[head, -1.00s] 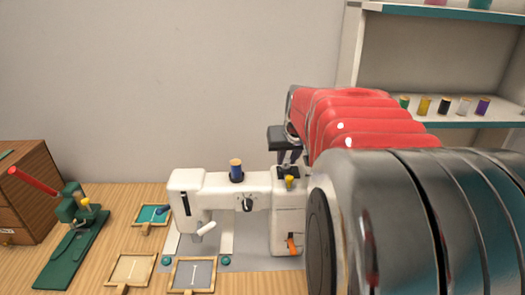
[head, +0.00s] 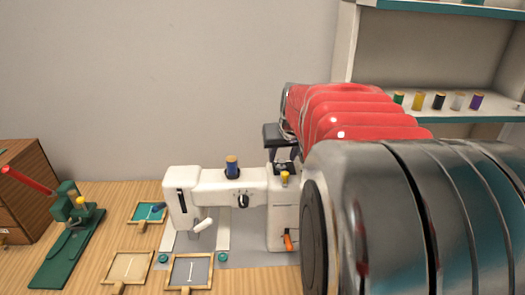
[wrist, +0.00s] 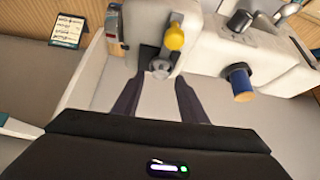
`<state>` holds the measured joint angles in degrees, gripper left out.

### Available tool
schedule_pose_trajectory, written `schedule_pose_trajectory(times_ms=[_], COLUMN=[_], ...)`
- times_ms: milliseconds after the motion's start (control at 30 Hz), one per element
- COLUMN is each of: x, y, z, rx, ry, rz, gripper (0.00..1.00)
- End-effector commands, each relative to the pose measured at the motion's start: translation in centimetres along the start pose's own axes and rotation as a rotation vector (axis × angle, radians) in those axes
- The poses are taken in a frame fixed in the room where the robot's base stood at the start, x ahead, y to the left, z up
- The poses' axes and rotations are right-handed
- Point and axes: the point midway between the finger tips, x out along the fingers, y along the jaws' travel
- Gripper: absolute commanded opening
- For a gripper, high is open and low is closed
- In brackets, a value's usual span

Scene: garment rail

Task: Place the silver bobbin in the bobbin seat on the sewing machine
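The white sewing machine (head: 215,187) stands on the table in the head view. The dark bobbin seat (head: 285,168) is on top of its right end, behind a yellow knob (head: 284,178). My gripper (head: 284,157) points down close above this seat. In the wrist view my gripper's two dark fingers (wrist: 161,78) are apart. A small round silver-grey piece, which looks like the silver bobbin (wrist: 161,69), is at the dark seat between and just beyond the fingertips. A gap shows on each side of it. Whether it is fully seated cannot be told.
A blue spool (head: 232,167) stands on the machine top, left of the seat. Small framed trays (head: 190,272) and a green tool with a red lever (head: 68,240) are to the left. A shelf with several spools (head: 459,102) is at right.

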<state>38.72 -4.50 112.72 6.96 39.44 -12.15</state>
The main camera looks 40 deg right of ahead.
Motion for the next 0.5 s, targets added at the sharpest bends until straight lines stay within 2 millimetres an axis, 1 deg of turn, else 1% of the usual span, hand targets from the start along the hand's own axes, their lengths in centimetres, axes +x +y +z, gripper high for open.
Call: schedule_pose_trajectory(times_ms=[167,500], x=[-1.5,-7.2], y=[0.0,0.0], z=[-0.6,-0.7], rx=[0.000,0.000], ry=[0.003,0.005], rz=[0.000,0.001], gripper=[0.39,0.39])
